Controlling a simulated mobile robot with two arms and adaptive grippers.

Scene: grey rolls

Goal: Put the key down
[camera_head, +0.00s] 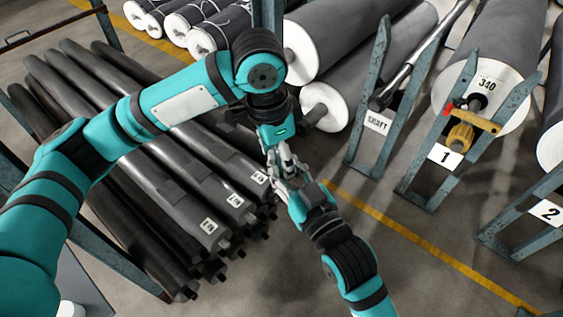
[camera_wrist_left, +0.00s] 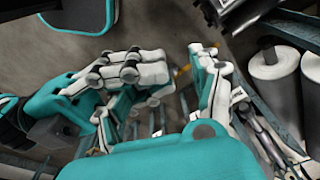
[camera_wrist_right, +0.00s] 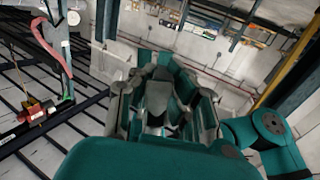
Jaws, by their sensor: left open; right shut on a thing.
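My left gripper (camera_head: 276,164) reaches down over the middle of the floor. In the left wrist view its fingers (camera_wrist_left: 172,82) stand apart, with no object clearly held between them. My right gripper (camera_head: 303,186) comes up from the lower right and is very close to the left one; I cannot tell whether they touch. In the right wrist view its fingers (camera_wrist_right: 165,98) are drawn together. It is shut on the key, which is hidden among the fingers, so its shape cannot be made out.
Dark rolls (camera_head: 180,180) lie stacked at left. Large grey rolls (camera_head: 340,40) lie behind. The roll marked 340 (camera_head: 505,55) sits beyond stand 1 (camera_head: 420,190), with a red and yellow fitting (camera_head: 465,125) at its front. Floor with a yellow line (camera_head: 430,245) is free at lower right.

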